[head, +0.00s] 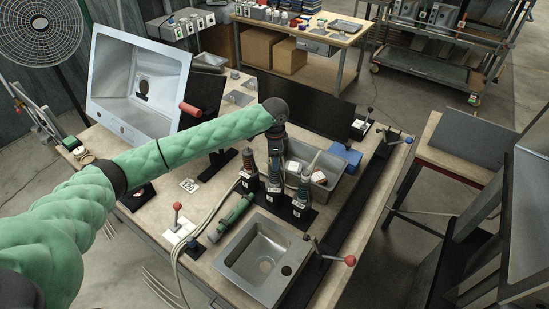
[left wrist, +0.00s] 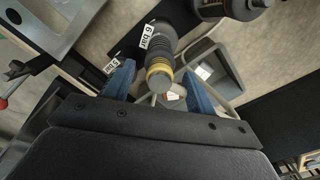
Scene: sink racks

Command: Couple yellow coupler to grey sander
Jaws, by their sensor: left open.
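In the left wrist view a dark ribbed coupler with a yellow band (left wrist: 159,68) stands between the two blue fingers of my left gripper (left wrist: 158,88). The fingers are open, one on each side, with gaps to the coupler. A "6 bar" label (left wrist: 148,36) is beside its base. In the head view my left gripper (head: 276,143) points down over the middle of three upright dark couplers; the left coupler (head: 248,168) and right coupler (head: 304,182) stand beside it. I cannot make out a grey sander for certain. My right gripper is not in view.
A grey bin (head: 332,160) stands behind the couplers. A sink basin (head: 243,264) lies in front, and a green cylindrical tool (head: 234,214) beside it. A large upright sink panel (head: 108,75) stands at back left.

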